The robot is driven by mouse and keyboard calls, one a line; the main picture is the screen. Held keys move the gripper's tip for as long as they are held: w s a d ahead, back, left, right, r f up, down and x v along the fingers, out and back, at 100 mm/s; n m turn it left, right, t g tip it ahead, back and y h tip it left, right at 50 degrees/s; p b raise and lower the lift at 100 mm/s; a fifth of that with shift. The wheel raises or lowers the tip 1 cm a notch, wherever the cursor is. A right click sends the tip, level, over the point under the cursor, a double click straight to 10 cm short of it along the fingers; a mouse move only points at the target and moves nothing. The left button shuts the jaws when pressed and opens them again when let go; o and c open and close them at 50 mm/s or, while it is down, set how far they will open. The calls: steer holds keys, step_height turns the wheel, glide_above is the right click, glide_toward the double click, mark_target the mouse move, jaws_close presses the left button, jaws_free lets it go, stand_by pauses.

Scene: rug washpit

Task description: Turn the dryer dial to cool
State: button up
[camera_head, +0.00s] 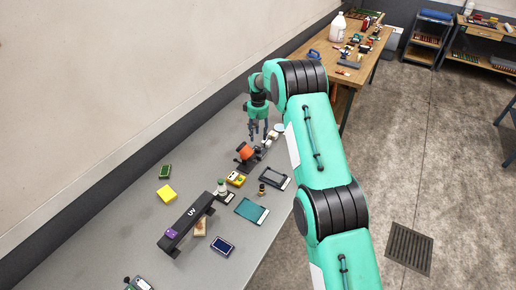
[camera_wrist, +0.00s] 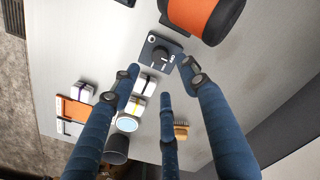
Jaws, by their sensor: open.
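The dryer dial (camera_wrist: 160,55) is a dark round knob on a small dark panel with a pale round mark near one corner, in the upper middle of the wrist view. Its setting cannot be read. An orange and black rounded body (camera_wrist: 204,14), likely the dryer, lies beside the panel; it also shows in the head view (camera_head: 245,152). My gripper (camera_wrist: 160,82) has its blue fingers spread open and empty, with the tips around and short of the dial, apparently above it. In the head view my gripper (camera_head: 258,137) points down over the grey bench beside the orange body.
Near the fingers lie white boxes (camera_wrist: 138,104), a round lid (camera_wrist: 127,123), a brush (camera_wrist: 181,130) and a dark cup (camera_wrist: 117,148). A wall runs along the left.

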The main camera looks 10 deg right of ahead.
mark_target(258, 148)
step_height(258, 148, down, 10)
steer(key=shift+r, duration=0.25)
stand_by(0.4)
jaws_close()
